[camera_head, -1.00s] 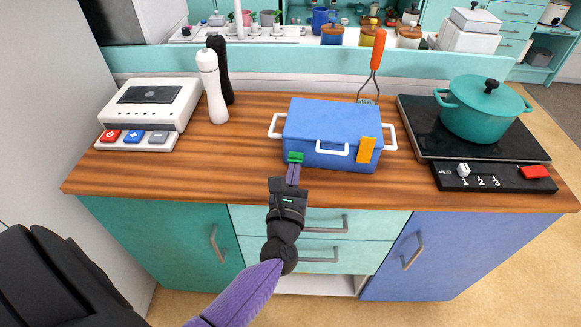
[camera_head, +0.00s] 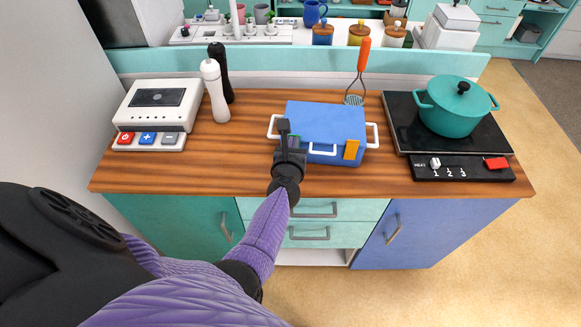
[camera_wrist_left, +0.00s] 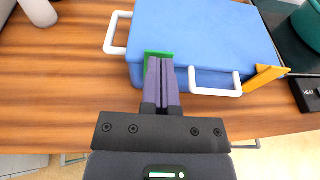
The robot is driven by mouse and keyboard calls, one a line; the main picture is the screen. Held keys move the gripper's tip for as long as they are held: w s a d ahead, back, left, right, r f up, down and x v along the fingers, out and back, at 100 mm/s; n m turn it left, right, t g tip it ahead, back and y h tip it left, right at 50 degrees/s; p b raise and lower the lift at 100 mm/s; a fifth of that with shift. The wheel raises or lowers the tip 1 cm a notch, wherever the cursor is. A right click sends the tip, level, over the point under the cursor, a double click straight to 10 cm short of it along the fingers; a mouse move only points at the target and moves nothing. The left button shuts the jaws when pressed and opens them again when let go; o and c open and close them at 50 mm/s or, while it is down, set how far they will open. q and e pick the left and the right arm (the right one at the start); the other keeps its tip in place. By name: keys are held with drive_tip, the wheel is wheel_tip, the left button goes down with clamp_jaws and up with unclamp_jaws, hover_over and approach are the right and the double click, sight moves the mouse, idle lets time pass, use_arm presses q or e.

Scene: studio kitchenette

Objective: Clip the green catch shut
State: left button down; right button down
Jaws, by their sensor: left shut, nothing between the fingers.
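The blue box (camera_head: 330,118) stands on the wooden counter with its lid down. It also shows in the wrist view (camera_wrist_left: 205,35). The green catch (camera_wrist_left: 158,54) is at the left of the box's front; in the head view my gripper mostly covers it. The orange catch (camera_head: 351,150), at the right of the front, juts outward in the wrist view (camera_wrist_left: 263,78). My left gripper (camera_head: 293,143) is shut and empty, its fingertips (camera_wrist_left: 160,62) at the green catch. I cannot tell whether they touch it or whether this catch lies flat. My right gripper is out of view.
White handles (camera_head: 322,151) stick out from the box's front and sides. A whisk-like tool with an orange handle (camera_head: 363,55) is behind it. A teal pot (camera_head: 452,112) on a black hob stands right; shakers (camera_head: 215,95) and a white scale-like device (camera_head: 155,105) stand left.

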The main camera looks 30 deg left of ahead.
use_arm(q)
drive_tip(key=shift+w+a+r, duration=0.15)
drive_tip(key=shift+w, duration=0.15)
drive_tip(key=shift+w, duration=0.1)
idle(0.4)
